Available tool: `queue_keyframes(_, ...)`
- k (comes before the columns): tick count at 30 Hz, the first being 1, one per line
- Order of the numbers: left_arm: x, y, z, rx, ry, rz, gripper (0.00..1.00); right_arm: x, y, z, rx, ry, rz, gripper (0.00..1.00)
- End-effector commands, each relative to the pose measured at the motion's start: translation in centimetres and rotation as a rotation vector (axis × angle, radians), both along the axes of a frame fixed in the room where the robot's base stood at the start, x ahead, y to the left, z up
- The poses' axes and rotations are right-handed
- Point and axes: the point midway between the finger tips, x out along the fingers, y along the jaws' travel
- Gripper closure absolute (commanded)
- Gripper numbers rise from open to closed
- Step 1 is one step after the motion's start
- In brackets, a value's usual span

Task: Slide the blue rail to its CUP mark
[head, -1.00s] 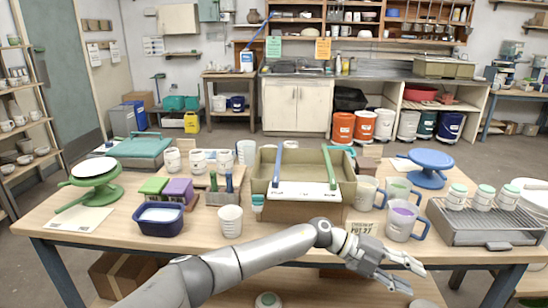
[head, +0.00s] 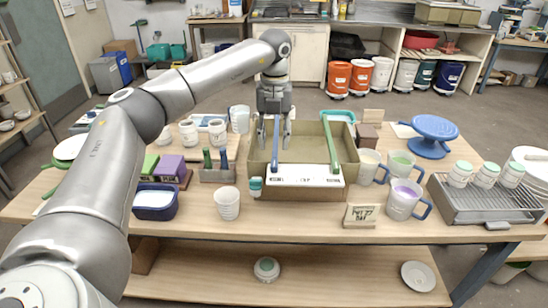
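The blue rail (head: 275,150) lies front to back across the left part of an open tan box (head: 310,190) on the table. A green rail (head: 331,148) lies across its right part. A white strip (head: 304,175) with small dark marks runs along the box front; I cannot read which is CUP. My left gripper (head: 274,145) points down over the rear part of the blue rail, fingers apart on either side of it. I cannot tell whether they touch it. My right gripper is out of view.
Glaze mugs (head: 403,200) and a blue turntable (head: 431,133) stand right. A sign block (head: 361,216) sits at the front. My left arm crosses the left side.

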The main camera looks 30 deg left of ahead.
Motion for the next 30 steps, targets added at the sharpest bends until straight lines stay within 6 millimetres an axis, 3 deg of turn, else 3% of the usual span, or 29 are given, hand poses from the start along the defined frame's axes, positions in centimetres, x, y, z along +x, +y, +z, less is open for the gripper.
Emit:
queue_keyframes(6, -0.1, 0.0, -4.2, -0.002, 0.003, 0.001, 0.61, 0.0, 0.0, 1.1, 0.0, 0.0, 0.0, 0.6)
queue_keyframes(12, 0.0, 0.0, -7.1, -0.003, 0.001, 0.0, 0.61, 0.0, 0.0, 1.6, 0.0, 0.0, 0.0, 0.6)
queue_keyframes(18, 0.0, -0.1, -8.3, -0.003, -0.001, -0.001, 0.61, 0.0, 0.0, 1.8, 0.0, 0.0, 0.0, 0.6)
queue_keyframes(25, 0.0, -0.1, -8.4, -0.003, -0.002, -0.001, 0.61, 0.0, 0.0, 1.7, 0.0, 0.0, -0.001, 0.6)
queue_keyframes(30, 0.0, -0.1, -8.3, -0.003, -0.002, -0.001, 0.81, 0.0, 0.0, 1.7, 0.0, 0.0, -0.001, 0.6)
